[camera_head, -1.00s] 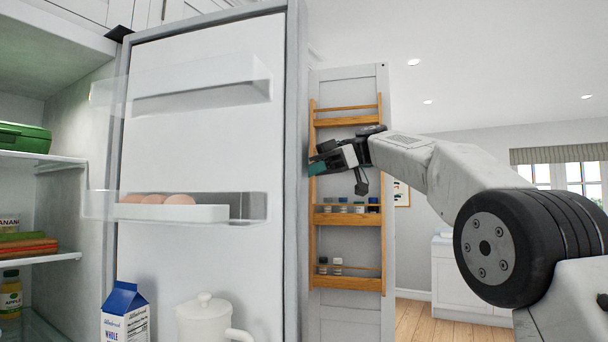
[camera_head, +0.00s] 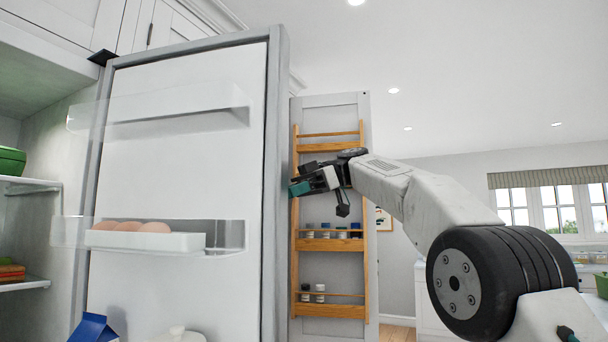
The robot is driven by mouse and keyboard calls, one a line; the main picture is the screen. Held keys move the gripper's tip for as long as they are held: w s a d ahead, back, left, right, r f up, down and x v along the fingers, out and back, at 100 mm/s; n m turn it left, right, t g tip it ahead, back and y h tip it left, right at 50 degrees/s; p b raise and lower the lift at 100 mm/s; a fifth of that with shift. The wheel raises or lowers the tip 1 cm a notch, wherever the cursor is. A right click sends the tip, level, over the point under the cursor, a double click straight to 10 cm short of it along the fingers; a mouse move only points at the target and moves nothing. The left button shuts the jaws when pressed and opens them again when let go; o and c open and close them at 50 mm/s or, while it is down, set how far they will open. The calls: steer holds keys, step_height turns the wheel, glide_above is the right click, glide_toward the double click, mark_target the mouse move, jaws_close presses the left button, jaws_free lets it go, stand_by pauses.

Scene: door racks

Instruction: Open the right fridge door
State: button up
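The right fridge door (camera_head: 178,75) stands swung open, its white inner face turned toward me, with a clear top shelf and an egg shelf (camera_head: 150,240). Its grey free edge (camera_head: 276,180) is nearest my gripper. My gripper (camera_head: 296,188) is at the right of that edge, pointing left, with its teal fingertip beside or against the door edge. I cannot tell if it touches. The gap between the fingers is not clear, and the door's outer side and handle are hidden.
The fridge interior (camera_head: 45,190) shows at the left with a green box (camera_head: 12,161). A milk carton (camera_head: 94,328) shows at the bottom. Behind my gripper, a cabinet door carries a wooden spice rack (camera_head: 330,245). The room at the right is open, with a window (camera_head: 550,208).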

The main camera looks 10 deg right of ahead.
steer(key=s+d+r, duration=0.1)
steer(key=s+d, duration=0.1)
steer(key=s, duration=0.5)
steer(key=s+d+r, duration=0.1)
steer(key=s+r, duration=0.1)
steer(key=s, duration=0.6)
steer(key=shift+s+d+r, duration=0.3)
steer(key=shift+d, duration=0.05)
